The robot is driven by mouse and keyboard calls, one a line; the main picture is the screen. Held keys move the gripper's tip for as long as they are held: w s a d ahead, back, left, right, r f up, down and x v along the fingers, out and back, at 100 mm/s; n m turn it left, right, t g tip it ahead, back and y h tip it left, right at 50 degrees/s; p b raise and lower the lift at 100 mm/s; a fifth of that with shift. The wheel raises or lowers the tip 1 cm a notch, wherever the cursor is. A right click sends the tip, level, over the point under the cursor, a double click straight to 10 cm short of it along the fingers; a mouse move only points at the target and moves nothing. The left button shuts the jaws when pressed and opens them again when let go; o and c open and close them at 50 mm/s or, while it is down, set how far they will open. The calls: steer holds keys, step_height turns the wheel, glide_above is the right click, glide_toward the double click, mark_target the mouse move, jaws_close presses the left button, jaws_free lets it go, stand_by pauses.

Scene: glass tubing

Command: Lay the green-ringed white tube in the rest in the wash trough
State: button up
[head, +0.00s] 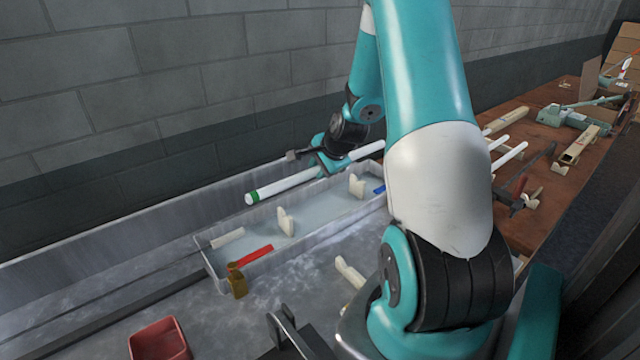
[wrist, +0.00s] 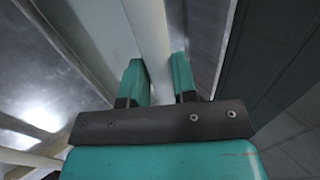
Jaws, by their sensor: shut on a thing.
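The white tube (head: 285,187) with a green ring near its left end is held in the air above the wash trough (head: 222,280), close to the trough's back wall. My gripper (head: 322,166) is shut on it. In the wrist view the tube (wrist: 148,30) runs between the two teal fingers of my gripper (wrist: 160,82). The rest in the trough shows as two cream notched supports, one at the middle (head: 286,221) and one further right (head: 356,186). Both are empty, and the tube is above and behind them.
A red bin (head: 158,340) stands at front left. Other white tubes (head: 510,157) lie on the wooden bench (head: 545,205) at right.

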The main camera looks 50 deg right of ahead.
step_height(320, 180, down, 6)
steer(key=shift+r+p, duration=0.1)
steer(key=shift+p, duration=0.3)
steer(key=shift+f+b, duration=0.55)
steer(key=shift+f, duration=0.1)
steer(key=o, duration=0.9)
steer(key=shift+o, duration=0.2)
steer(key=shift+r, duration=0.1)
